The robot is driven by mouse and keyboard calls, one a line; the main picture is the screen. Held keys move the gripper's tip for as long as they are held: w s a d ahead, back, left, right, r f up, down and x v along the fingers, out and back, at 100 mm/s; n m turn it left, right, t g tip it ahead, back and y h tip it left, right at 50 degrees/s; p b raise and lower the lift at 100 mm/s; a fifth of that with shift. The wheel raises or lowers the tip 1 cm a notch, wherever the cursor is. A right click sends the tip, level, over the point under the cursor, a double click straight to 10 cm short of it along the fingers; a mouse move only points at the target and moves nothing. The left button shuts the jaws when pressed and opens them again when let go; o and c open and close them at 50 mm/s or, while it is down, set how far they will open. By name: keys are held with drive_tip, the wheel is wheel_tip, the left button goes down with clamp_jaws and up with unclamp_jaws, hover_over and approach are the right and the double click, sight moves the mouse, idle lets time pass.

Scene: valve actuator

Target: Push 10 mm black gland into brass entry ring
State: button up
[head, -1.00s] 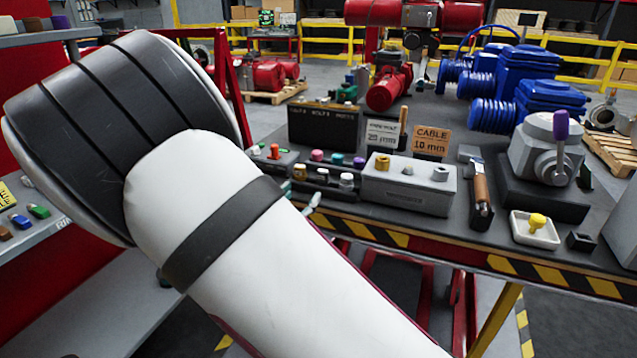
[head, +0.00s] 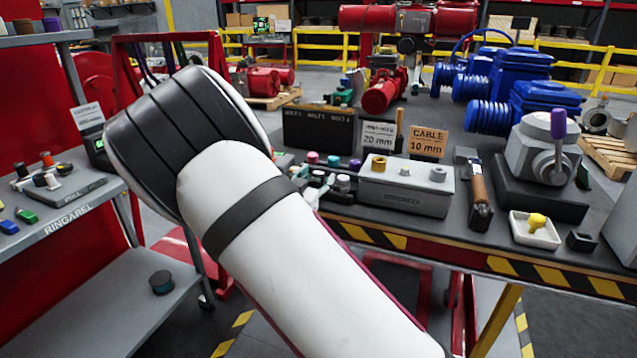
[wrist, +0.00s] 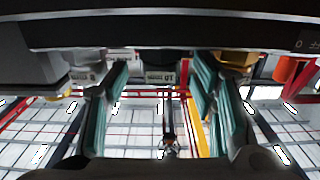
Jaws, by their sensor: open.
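A black cylindrical piece (wrist: 163,57) with a pale size label below it shows in the upside-down wrist view; it looks like the 10 mm black gland, but the print is small. My gripper (wrist: 162,80) is open, its two green-padded fingers on either side of this piece in the picture. I cannot tell whether they touch it. In the head view my arm hides the gripper. The brass entry ring (head: 379,164) stands on top of the grey box (head: 403,195), at its left end, behind which the "CABLE 10 mm" sign (head: 428,144) stands.
In the wrist view a brass piece (wrist: 236,62) and an orange-red piece (wrist: 285,70) are to the right, a grey piece (wrist: 88,70) to the left. On the table are a hammer-like tool (head: 479,190), a white dish (head: 534,230) and a valve (head: 545,155).

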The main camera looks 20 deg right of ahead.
drive_tip(key=shift+x, duration=0.95)
clamp_jaws()
drive_tip(key=shift+r, duration=0.1)
